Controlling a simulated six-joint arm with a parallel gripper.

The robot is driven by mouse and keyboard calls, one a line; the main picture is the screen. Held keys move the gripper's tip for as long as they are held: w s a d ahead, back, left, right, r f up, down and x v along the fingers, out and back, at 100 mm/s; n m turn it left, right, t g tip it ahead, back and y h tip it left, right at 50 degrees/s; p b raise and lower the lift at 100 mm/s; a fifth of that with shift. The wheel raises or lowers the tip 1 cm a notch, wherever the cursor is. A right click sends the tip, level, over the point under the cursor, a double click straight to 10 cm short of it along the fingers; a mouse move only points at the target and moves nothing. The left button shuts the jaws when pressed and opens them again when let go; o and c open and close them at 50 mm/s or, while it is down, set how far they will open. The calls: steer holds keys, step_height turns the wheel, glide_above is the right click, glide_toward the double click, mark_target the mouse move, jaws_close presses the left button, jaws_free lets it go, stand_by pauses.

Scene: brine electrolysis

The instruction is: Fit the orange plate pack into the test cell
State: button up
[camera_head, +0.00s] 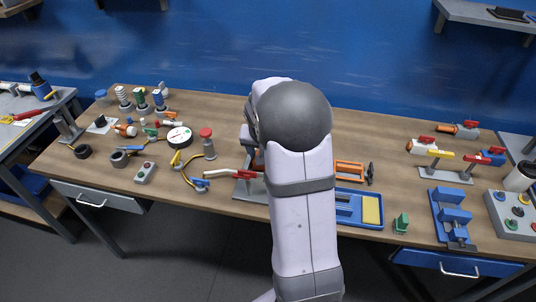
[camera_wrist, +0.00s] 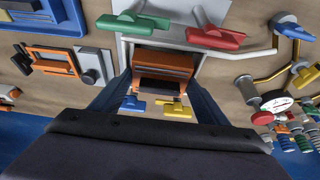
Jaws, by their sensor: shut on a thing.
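The orange plate pack (camera_wrist: 165,64), an orange block with a dark band, is between the two blue fingers of my gripper (camera_wrist: 160,83) in the wrist view. My gripper is shut on it. A pale grey frame, apparently the test cell (camera_wrist: 126,48), surrounds the pack, with a green handle (camera_wrist: 130,25) and a red handle (camera_wrist: 215,38) along one edge. I cannot tell how deep the pack sits in it. A blue handle (camera_wrist: 133,103) and a yellow handle (camera_wrist: 174,108) show between the fingers. In the head view my arm hides the pack, the gripper and most of the cell.
An orange open frame (camera_head: 350,163) and a blue tray with a yellow block (camera_head: 346,209) are right of my arm. A red-topped post (camera_head: 207,143) and a round gauge (camera_head: 179,137) stand to the left. A blue vise-like fixture (camera_head: 451,215) is farther right.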

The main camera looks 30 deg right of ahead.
steer(key=shift+f+b, duration=0.85)
steer(key=shift+f, duration=0.15)
steer(key=o, duration=1.3)
steer(key=shift+c, duration=0.2)
steer(key=shift+r, duration=0.1)
steer(key=shift+w+r, duration=0.1)
steer(key=shift+r, duration=0.25)
steer(key=v, duration=0.3)
steer(key=b+v, duration=0.1)
steer(key=v, duration=0.1)
steer(key=shift+s+a, duration=0.15)
steer(key=shift+s, duration=0.1)
steer(key=shift+r, duration=0.45)
steer(key=shift+s+a+r+b, duration=0.15)
steer(key=shift+r+b, duration=0.1)
steer(key=shift+b, duration=0.05)
